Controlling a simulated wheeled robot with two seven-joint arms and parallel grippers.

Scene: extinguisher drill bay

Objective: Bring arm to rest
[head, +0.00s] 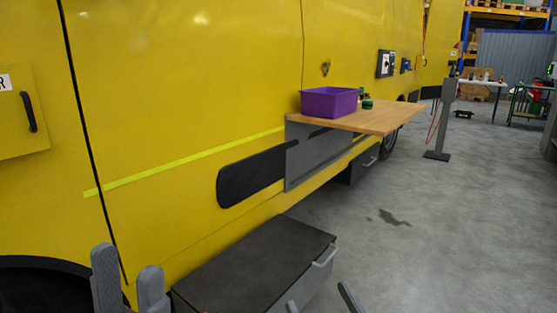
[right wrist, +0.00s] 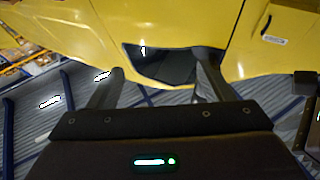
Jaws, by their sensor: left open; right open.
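My left gripper (head: 127,268) shows at the lower left of the head view, its two grey fingers upright and apart in front of the yellow vehicle side. My right gripper (head: 321,296) shows only as fingertips at the bottom edge, right of the dark box. In the right wrist view the right gripper's fingers (right wrist: 158,82) are spread with nothing between them. Both grippers are open and empty. Most of both arms is out of view.
The yellow vehicle (head: 200,90) fills the left. A dark box (head: 255,258) with a handle juts out low. A wooden fold-out shelf (head: 385,118) bears a purple bin (head: 330,103). A grey post (head: 442,120) stands beyond. The floor (head: 430,240) at right is clear.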

